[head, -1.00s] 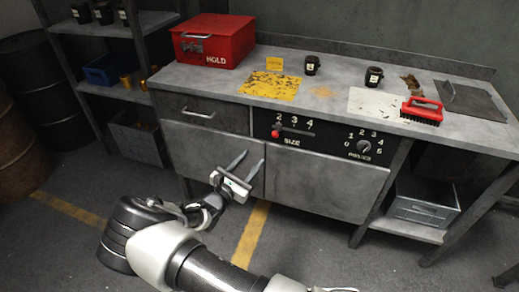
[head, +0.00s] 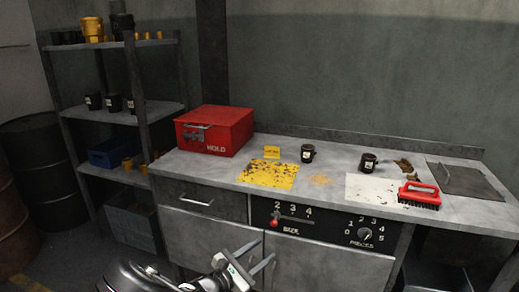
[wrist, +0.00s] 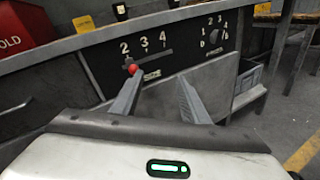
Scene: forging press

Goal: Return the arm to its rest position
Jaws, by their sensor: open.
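My gripper (head: 258,258) is low in front of the bench cabinet in the head view, its two fingers apart and nothing between them. In the wrist view my gripper (wrist: 158,90) points at the bench front, fingers spread and empty. Behind the fingers is the control panel (wrist: 185,50) with the red-knobbed SIZE slider (wrist: 133,69) near the 2. The same slider (head: 274,223) shows in the head view, and the PIECES dial (head: 365,234) is right of it. Most of my arm is below the head view's edge.
The bench (head: 325,176) bears a red HOLD box (head: 214,130), a yellow plate (head: 268,174), two black cups (head: 308,153) (head: 368,162), a pale plate (head: 375,187) and a red brush (head: 419,194). A shelf rack (head: 140,117) and dark barrels (head: 40,150) stand left.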

